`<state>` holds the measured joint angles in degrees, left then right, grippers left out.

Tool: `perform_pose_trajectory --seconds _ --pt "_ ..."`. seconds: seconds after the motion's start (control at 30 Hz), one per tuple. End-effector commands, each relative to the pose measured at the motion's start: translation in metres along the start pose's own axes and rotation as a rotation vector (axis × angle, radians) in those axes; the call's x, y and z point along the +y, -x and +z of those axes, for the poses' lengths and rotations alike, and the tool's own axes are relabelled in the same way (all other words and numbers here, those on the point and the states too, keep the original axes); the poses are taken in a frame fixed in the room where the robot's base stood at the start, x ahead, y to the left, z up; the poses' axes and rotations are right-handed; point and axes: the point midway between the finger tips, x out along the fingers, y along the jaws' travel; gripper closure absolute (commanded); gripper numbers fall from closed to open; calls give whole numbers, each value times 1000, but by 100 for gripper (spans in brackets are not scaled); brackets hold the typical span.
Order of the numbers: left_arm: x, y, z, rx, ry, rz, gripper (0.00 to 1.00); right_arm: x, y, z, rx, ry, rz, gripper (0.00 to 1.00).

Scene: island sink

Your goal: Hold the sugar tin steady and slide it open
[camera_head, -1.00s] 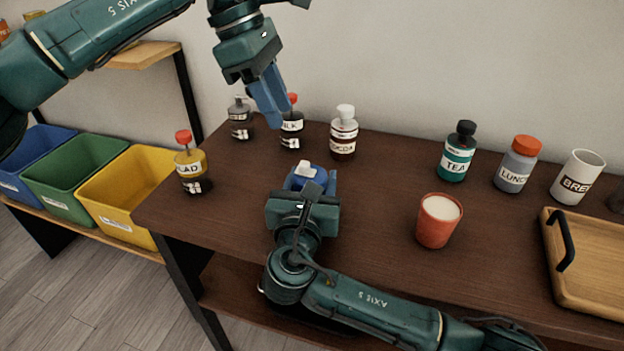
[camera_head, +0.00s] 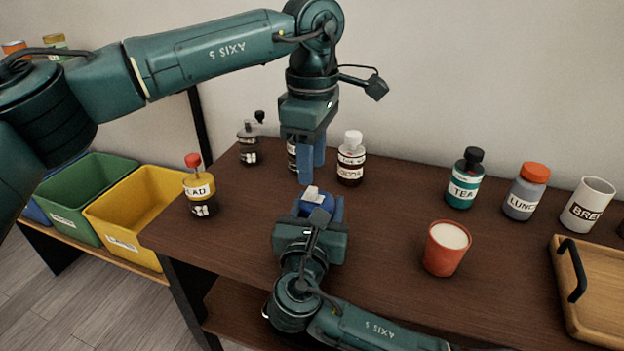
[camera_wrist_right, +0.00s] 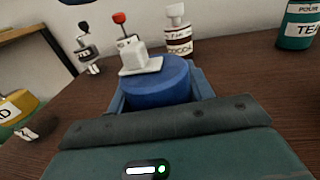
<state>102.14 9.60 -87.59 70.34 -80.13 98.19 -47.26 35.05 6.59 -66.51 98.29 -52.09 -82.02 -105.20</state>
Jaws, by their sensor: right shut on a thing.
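The sugar tin (camera_head: 325,204) is a round blue tin standing on the dark wooden counter. A white plate with a block-shaped knob (camera_head: 312,194) sits on its top; in the right wrist view the plate (camera_wrist_right: 143,68) lies toward the tin's far left edge. My right gripper (camera_wrist_right: 160,95) is shut on the tin (camera_wrist_right: 158,86), one blue finger on each side. My left gripper (camera_head: 311,172) points down above and behind the tin, apart from it. Its two blue fingers are staggered in depth and look open, with nothing between them.
A salad bottle (camera_head: 199,190) stands left. A red cup (camera_head: 447,250), tea bottle (camera_head: 464,180), lunch jar (camera_head: 525,193), white mug (camera_head: 588,205) and wooden tray (camera_head: 597,300) are right.

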Motion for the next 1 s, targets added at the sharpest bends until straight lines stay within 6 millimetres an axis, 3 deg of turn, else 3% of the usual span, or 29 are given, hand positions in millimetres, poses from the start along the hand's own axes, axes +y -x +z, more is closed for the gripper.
perform_pose_trajectory --seconds 0.23,0.63,1.0 --pt "0 -35 0 0 2 -1 62 0 0 0 1 0 0 74" --pt "0 -43 0 -1 1 1 62 0 0 0 1 0 0 74" --pt "0 -43 0 -1 1 1 91 0 0 0 1 0 0 74"
